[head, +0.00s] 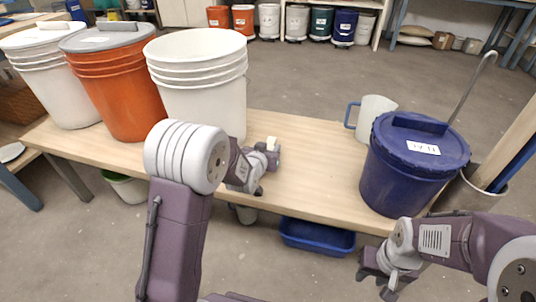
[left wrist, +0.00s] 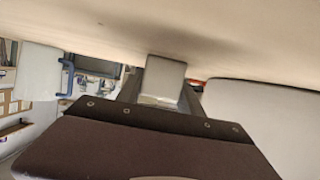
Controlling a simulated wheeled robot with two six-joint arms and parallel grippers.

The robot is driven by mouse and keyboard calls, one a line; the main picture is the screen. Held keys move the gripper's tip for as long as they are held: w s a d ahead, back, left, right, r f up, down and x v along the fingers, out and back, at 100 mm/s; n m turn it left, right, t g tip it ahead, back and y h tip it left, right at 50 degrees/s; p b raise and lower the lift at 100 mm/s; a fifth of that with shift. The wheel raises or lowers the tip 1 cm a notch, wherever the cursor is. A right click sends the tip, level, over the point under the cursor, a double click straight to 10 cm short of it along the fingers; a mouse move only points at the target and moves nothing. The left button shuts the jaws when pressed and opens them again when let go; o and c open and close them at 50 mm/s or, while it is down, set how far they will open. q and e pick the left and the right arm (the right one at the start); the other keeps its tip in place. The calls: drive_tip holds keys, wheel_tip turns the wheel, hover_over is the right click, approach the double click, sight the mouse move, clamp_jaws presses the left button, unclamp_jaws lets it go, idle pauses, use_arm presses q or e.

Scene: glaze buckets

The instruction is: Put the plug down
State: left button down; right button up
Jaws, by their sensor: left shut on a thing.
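The plug (head: 273,142) is a small cream-white block. My left gripper (head: 267,152) is shut on it, low over the wooden table, just right of the open white bucket. In the left wrist view the plug (left wrist: 165,78) shows between the fingers, close to the table surface (left wrist: 180,25). Whether it touches the table I cannot tell. My right gripper (head: 372,277) is at the lower right, in front of the table and below the blue bucket, with no held thing visible. Its finger opening is unclear.
The open white bucket (head: 197,85) stands left of my left gripper, beside lidded orange (head: 120,95) and white (head: 52,85) buckets. A white mug (head: 375,115) with a blue handle and a lidded blue bucket (head: 400,185) stand right. The table's middle (head: 310,160) is clear.

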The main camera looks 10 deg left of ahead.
use_arm(q)
drive_tip(key=shift+f, duration=0.1)
drive_tip(key=c, duration=0.8)
unclamp_jaws()
drive_tip(key=shift+o, duration=0.2)
drive_tip(key=shift+r, duration=0.2)
